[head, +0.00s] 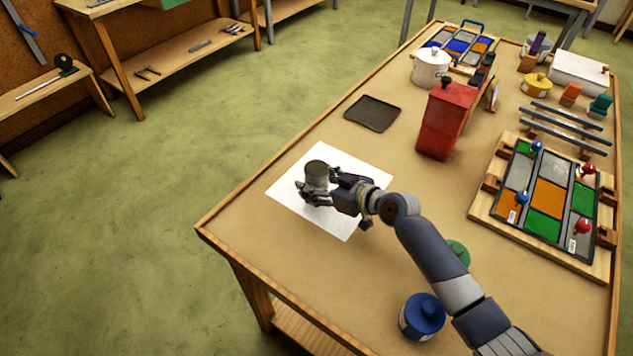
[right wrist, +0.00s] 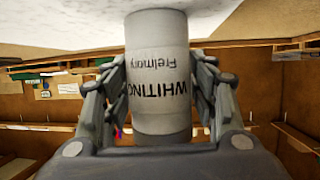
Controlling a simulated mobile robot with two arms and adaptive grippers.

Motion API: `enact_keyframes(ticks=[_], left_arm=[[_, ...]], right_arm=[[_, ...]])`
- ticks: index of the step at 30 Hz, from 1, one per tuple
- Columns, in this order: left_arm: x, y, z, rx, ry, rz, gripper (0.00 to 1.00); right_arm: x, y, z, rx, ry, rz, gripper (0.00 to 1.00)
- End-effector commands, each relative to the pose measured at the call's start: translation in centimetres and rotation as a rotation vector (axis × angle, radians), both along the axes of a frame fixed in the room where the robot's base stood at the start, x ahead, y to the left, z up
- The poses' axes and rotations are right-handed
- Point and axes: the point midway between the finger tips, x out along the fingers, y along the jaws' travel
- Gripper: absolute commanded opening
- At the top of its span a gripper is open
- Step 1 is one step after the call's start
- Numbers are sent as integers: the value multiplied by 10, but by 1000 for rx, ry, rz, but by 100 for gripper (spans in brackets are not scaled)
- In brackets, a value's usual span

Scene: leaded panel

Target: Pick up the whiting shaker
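The whiting shaker (head: 317,173) is a grey cylinder with a darker top, over the white sheet (head: 345,222) near the table's left edge. My right gripper (head: 318,190) has its fingers on both sides of it. In the right wrist view the shaker (right wrist: 158,70) stands between the finger pads of my right gripper (right wrist: 160,88), which appear to touch its sides. Its label "WHITING" reads upside down there. I cannot tell whether its base rests on the sheet or is slightly above it. My left gripper is not in view.
A dark tray (head: 372,113) and a red box (head: 446,122) stand behind the sheet. The leaded panel (head: 543,200) lies at the right. A blue-lidded jar (head: 422,316) and a green lid (head: 458,252) are near my right arm. The table's left edge (head: 262,168) is close to the sheet.

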Motion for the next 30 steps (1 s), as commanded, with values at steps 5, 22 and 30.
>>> enact_keyframes(ticks=[5, 22, 30], left_arm=[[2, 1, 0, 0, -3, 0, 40], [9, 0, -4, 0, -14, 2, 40], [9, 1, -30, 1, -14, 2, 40]], right_arm=[[0, 0, 0, -1, 1, 0, 15], [1, 0, 25, 1, -6, 1, 15], [14, -45, 34, -5, -4, -5, 15]])
